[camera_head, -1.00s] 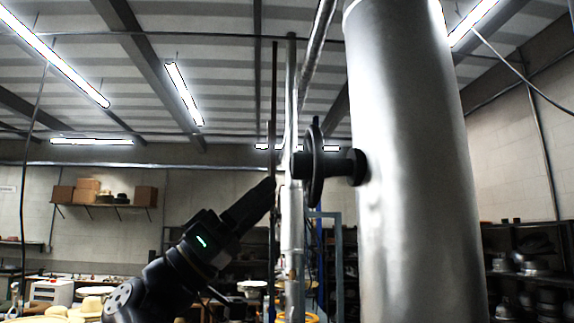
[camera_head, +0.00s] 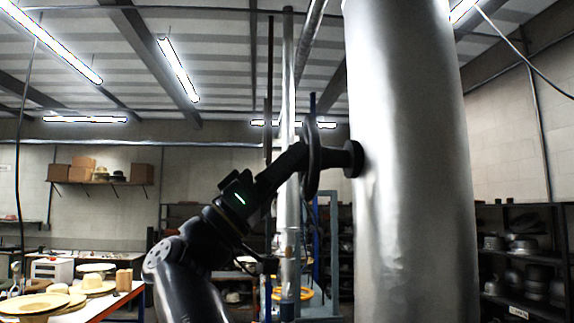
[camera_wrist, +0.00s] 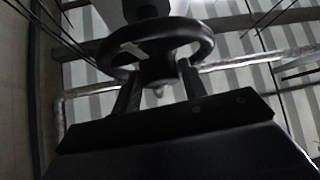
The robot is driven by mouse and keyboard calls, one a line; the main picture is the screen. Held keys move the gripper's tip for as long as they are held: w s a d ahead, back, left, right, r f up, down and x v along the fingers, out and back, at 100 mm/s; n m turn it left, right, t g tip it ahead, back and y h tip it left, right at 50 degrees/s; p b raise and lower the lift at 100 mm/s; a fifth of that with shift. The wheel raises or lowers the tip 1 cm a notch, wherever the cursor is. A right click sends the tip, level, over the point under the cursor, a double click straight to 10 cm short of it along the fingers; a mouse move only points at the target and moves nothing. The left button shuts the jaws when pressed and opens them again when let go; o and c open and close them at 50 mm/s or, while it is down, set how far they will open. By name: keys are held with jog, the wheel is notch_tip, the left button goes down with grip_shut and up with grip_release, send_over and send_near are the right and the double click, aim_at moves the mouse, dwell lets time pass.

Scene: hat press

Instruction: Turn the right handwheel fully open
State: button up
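A dark handwheel (camera_head: 313,178) is seen edge-on in the head view, on a short black stem (camera_head: 343,158) from the big silver cylinder. It is the only such wheel clearly in view. In the wrist view the handwheel (camera_wrist: 203,42) shows as a round rim with a central hub, just ahead of my gripper (camera_wrist: 160,85). The two fingers stand apart, one on each side of the hub. My gripper (camera_head: 299,155) overlaps the wheel's left side in the head view. I cannot tell whether the fingers touch the wheel.
The silver cylinder (camera_head: 410,190) fills the space right of the wheel. A vertical pipe (camera_head: 288,220) stands behind my arm. A table with hats (camera_head: 60,300) is at lower left, and dark shelves (camera_head: 525,260) are at right.

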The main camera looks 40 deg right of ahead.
jog(key=c, duration=0.6)
jog(key=shift+o, duration=0.2)
jog(key=shift+n+t, duration=0.7)
jog(key=n+t+h, duration=0.1)
jog(key=n+t, duration=0.2)
jog(key=n, duration=0.1)
jog(key=shift+s+a+t+b, duration=0.1)
jog(key=shift+s+t+b, duration=0.05)
jog(key=shift+t+b, duration=0.2)
jog(key=n+t+y, duration=0.1)
jog(key=n+t, duration=0.2)
jog(key=n, duration=0.1)
jog(key=n+t+y, duration=0.2)
jog(key=n+t, duration=0.1)
jog(key=n, duration=0.2)
jog(key=n+t+y, duration=0.2)
jog(key=n+t, duration=0.1)
jog(key=n, duration=0.2)
jog(key=shift+s+a+r+p, duration=0.15)
jog(key=shift+s+r+p, duration=0.05)
jog(key=shift+r+p, duration=0.15)
jog(key=shift+t, duration=0.25)
jog(key=o, duration=1)
